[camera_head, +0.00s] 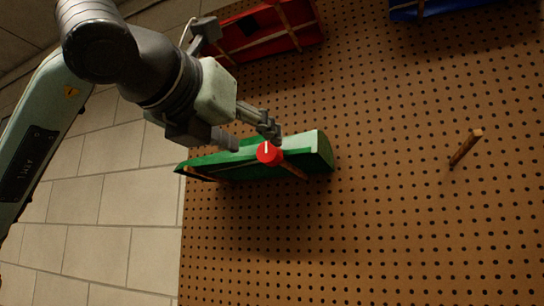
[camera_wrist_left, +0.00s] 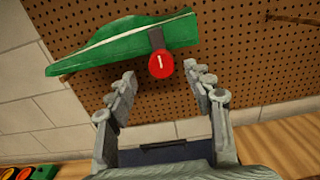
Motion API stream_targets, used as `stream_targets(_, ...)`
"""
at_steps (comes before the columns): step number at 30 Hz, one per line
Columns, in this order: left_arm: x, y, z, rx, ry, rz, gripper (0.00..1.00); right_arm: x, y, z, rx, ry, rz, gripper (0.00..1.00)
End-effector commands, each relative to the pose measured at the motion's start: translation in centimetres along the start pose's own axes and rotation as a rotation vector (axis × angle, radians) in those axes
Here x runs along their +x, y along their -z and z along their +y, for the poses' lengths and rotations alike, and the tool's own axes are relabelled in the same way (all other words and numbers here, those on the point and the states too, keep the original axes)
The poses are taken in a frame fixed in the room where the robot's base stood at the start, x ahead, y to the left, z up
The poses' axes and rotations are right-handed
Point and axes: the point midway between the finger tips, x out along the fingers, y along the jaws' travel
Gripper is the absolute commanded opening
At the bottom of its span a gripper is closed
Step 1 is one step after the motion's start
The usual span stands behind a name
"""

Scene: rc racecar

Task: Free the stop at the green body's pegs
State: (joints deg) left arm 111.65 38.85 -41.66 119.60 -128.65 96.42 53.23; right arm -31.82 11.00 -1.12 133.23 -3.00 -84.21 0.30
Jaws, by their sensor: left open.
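The green body (camera_head: 305,150) rests along wooden pegs (camera_head: 294,170) on the pegboard. It also shows at the top of the left wrist view (camera_wrist_left: 120,45). The stop is a red round piece with a white line (camera_head: 268,153), at the peg near the body's right part; in the left wrist view the stop (camera_wrist_left: 162,64) faces me. My left gripper (camera_head: 252,132) is at the body, close to the stop, and its fingers partly cover the body. In the left wrist view the open left gripper (camera_wrist_left: 163,86) has its fingers on either side below the stop, apart from it. My right gripper is out of view.
A red body (camera_head: 268,32) hangs at the top and a blue body (camera_head: 440,8) at the top right. A bare wooden peg (camera_head: 466,147) sticks out at right. The pegboard (camera_head: 400,230) is clear below. A pale block wall (camera_head: 95,215) lies left.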

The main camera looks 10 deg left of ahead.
Motion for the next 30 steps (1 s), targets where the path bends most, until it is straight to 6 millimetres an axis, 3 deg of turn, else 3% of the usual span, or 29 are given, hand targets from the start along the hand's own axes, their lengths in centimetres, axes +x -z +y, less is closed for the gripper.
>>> stream_targets(12, 6.3, 0.1, -0.1, 0.000, 0.004, 0.007, 0.52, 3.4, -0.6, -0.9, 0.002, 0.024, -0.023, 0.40)
stream_targets(24, 7.3, 0.2, -0.1, 0.001, 0.005, 0.004, 0.52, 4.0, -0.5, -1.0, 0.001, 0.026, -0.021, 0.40)
stream_targets(30, 7.3, 0.2, -0.1, 0.001, 0.005, 0.004, 0.28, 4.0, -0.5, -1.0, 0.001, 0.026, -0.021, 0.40)
